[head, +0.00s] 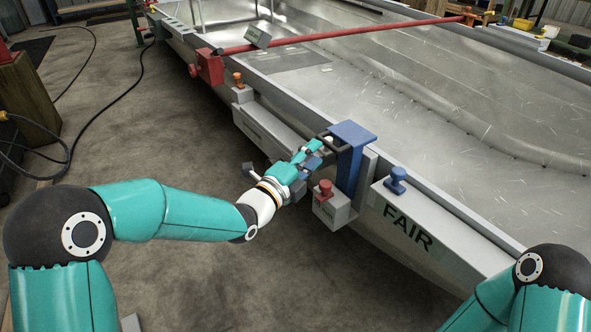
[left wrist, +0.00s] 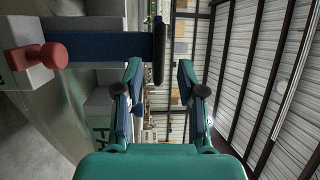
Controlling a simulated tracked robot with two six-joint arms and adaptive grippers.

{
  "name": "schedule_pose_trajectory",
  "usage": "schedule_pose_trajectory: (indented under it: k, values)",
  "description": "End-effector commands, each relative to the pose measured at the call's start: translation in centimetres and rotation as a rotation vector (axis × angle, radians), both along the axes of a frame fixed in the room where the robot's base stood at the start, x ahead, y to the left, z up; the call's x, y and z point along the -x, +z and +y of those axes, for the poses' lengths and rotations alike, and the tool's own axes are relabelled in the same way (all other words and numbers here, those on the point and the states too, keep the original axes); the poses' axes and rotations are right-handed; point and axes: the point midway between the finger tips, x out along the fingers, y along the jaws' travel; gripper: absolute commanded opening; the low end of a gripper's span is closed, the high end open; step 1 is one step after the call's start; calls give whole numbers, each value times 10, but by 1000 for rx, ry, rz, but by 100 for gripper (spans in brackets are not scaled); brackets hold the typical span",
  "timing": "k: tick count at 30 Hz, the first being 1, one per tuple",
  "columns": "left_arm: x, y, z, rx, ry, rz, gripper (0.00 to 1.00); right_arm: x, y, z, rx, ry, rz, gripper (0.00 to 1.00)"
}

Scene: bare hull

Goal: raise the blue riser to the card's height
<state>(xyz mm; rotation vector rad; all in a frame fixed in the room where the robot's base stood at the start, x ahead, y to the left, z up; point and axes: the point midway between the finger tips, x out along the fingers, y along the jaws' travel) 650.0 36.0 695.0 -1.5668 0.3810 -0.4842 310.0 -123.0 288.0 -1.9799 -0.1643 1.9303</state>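The blue riser (head: 347,165) is an upright blue post with a flat top plate, standing in a grey block with a red knob (head: 325,187) on the hull's near side. My left gripper (head: 322,148) is at the near left edge of the top plate. In the left wrist view its fingers (left wrist: 160,85) are open, one on each side of the dark plate edge (left wrist: 158,50), with gaps visible. A small greenish card (head: 257,36) stands by the red bar farther along the hull. My right gripper is out of view.
A grey box labelled FAIR (head: 408,228) with a blue knob (head: 397,180) sits right of the riser. A red bar (head: 345,34) crosses the bare hull (head: 430,100) from a red clamp (head: 207,66). An orange knob (head: 238,79) stands left. The floor in front is open.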

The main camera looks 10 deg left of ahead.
Motion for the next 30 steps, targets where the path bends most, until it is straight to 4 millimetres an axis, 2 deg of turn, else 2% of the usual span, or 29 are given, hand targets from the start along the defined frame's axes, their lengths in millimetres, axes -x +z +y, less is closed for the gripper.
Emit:
schedule_pose_trajectory:
  k: [6,14,26,30]
  values:
    - [35,-3,23,0,2,1,39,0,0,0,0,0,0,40]
    - [52,-5,32,-1,0,-1,39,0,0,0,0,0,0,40]
    - [53,-4,32,36,-6,16,39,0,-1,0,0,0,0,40]
    - [61,15,11,103,-138,-7,39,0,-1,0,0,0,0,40]
